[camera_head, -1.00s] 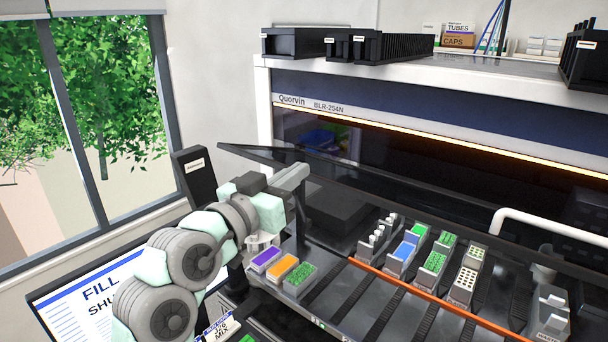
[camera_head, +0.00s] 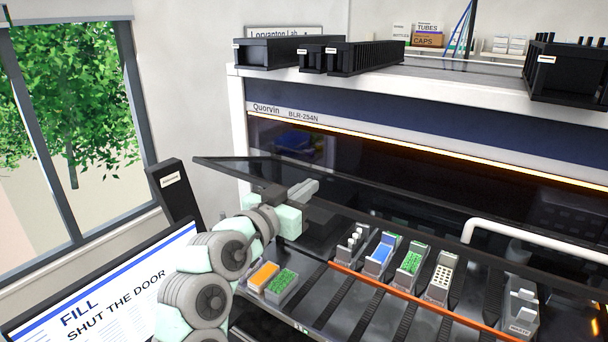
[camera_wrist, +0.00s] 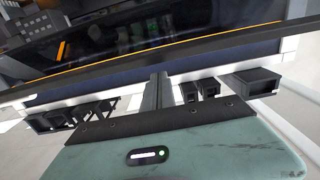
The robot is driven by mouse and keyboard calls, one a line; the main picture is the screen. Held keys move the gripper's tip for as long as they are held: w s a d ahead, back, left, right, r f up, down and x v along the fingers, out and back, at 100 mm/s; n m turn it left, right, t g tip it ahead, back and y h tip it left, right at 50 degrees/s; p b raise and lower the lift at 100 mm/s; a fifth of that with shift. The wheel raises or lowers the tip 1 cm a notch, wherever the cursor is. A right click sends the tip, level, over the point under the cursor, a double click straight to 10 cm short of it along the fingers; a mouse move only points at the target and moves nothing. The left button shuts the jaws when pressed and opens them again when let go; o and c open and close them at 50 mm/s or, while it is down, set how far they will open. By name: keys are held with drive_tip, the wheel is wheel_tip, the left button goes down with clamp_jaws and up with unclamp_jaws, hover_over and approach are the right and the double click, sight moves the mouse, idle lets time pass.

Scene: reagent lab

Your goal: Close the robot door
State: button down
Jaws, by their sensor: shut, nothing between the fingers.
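The Quorvin machine (camera_head: 285,111) has a dark see-through door (camera_head: 380,193) that stands open, tilted out over the deck. A white handle bar (camera_head: 540,238) runs along its right part. My gripper (camera_head: 312,187) is shut and empty, close to the left part of the door. In the wrist view, my gripper (camera_wrist: 160,78) points at the door's long dark edge (camera_wrist: 215,46), and its tip overlaps that edge. I cannot tell whether it touches the door.
Racks with blue, green and white tops (camera_head: 382,252) stand on the deck behind an orange rail (camera_head: 425,300). Orange and green trays (camera_head: 264,274) sit below my wrist. A screen (camera_head: 110,290) is at the lower left. Black racks (camera_head: 282,51) lie on top of the machine.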

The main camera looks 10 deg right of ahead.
drive_tip(key=shift+s+a+f, duration=0.1)
drive_tip(key=shift+s+f, duration=0.05)
drive_tip(key=shift+f, duration=0.4)
drive_tip(key=shift+f, duration=0.1)
